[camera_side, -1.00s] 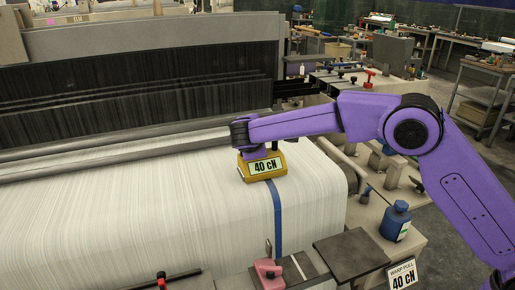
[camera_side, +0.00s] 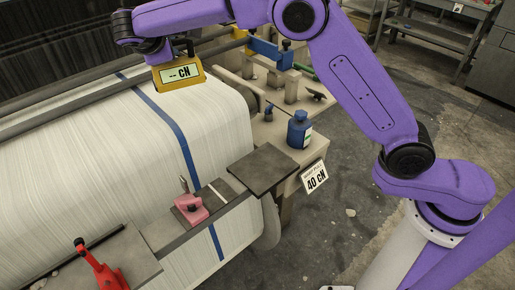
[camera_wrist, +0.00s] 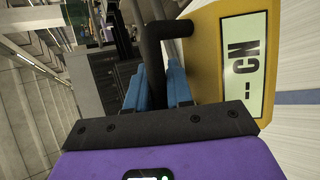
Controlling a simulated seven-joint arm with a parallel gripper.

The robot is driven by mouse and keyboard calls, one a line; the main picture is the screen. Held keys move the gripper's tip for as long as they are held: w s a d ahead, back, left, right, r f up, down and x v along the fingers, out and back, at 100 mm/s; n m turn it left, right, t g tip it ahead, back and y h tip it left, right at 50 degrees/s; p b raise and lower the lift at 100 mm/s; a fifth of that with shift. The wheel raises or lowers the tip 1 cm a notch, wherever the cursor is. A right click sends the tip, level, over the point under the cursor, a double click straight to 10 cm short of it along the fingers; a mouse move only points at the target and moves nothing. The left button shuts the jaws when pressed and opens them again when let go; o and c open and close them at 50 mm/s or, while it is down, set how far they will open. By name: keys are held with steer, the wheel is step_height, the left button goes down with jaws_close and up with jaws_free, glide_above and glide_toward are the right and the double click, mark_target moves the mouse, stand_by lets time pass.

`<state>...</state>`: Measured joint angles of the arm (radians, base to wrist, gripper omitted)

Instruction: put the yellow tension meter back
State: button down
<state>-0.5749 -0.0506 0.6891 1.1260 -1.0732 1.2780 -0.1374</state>
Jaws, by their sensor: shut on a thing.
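The yellow tension meter (camera_side: 179,75) hangs from my gripper (camera_side: 186,47) over the white warp sheet (camera_side: 85,140), near its upper right part. Its display reads "-- cN". In the wrist view the meter (camera_wrist: 206,60) fills the right side, with its black handle (camera_wrist: 152,45) at the blue fingers of my gripper (camera_wrist: 158,85), which are shut on it. How far its underside is above the threads cannot be told. A dark flat plate (camera_side: 262,170) lies empty at the front right corner of the loom.
A blue bottle (camera_side: 299,130) stands behind the plate. A pink clamp-like part (camera_side: 191,208) sits left of it, and a red-handled part (camera_side: 97,268) is at lower left. A "WARP PULL 40 cN" sign (camera_side: 314,177) hangs on the frame. A blue stripe (camera_side: 165,122) crosses the warp.

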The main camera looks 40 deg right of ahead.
steer(key=s+d+f+m+g, duration=0.4)
steer(key=s+d+m+g, duration=0.4)
steer(key=s+d+m, duration=0.15)
steer(key=s+d+f+m+g, duration=0.3)
steer(key=s+d+m+g, duration=0.6)
steer(key=s+d, duration=0.1)
steer(key=s+f+m+g+y, duration=0.1)
steer(key=s+m+g+y, duration=0.2)
steer(key=s+m+y, duration=0.7)
steer(key=s+a+r+m+t+y, duration=0.3)
steer(key=s+a+m+t+y, duration=0.6)
steer(key=m, duration=0.4)
steer(key=shift+g, duration=0.6)
steer(key=shift+w+a+f, duration=0.85)
steer(key=shift+w+f, duration=1.1)
steer(key=shift+f, duration=0.3)
steer(key=shift+w+a+f, duration=0.8)
steer(key=shift+w+f, duration=1.1)
steer(key=shift+f, duration=0.35)
steer(key=shift+w+a+f, duration=0.85)
steer(key=shift+w+f, duration=1.1)
steer(key=shift+f, duration=0.3)
steer(key=shift+f, duration=0.1)
